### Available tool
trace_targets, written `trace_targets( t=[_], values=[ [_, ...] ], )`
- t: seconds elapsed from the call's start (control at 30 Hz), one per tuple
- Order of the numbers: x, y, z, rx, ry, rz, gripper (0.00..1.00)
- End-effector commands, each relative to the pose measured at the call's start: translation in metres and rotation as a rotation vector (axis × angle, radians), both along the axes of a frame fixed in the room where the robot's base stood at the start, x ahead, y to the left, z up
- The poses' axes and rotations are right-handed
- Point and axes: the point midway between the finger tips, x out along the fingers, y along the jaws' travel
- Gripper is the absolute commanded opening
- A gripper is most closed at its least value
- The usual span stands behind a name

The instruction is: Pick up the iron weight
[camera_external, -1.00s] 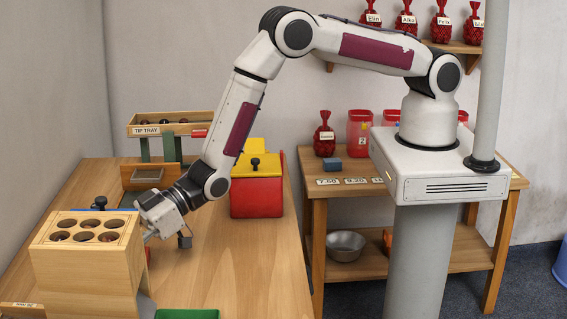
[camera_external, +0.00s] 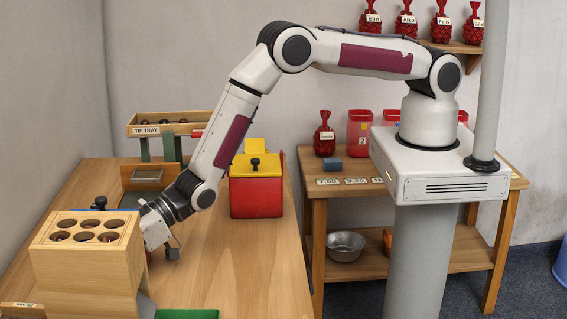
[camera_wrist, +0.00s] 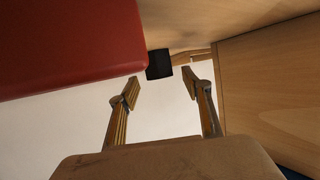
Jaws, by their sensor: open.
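My gripper (camera_external: 160,236) is low over the wooden table, beside the right side of the wooden block with round holes. In the wrist view its two fingers (camera_wrist: 160,88) are spread apart with nothing between them. A small dark block (camera_wrist: 159,64) lies just beyond the fingertips there, close to the left one; it may be the iron weight, but I cannot be sure. In the external view I cannot make out the weight near my gripper; the wooden block and my wrist may hide it.
The wooden block (camera_external: 88,268) stands close on the left of my gripper; a wooden wall (camera_wrist: 270,85) fills the wrist view's right. A red surface (camera_wrist: 65,45) is at upper left there. A red and yellow box (camera_external: 256,190) and a green tray (camera_external: 187,314) are on the table.

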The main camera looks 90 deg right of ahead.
Motion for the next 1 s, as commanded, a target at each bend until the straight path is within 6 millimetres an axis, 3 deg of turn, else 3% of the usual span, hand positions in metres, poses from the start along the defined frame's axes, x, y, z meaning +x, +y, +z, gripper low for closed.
trace_targets(
  t=[0.3, 0.87, 1.0],
  values=[
    [0.012, 0.008, -0.006, -0.002, 0.000, 0.001, 0.49],
    [0.013, 0.009, -0.006, -0.002, 0.000, -0.001, 0.49],
    [0.013, 0.009, -0.006, -0.002, 0.000, -0.001, 0.18]
  ],
)
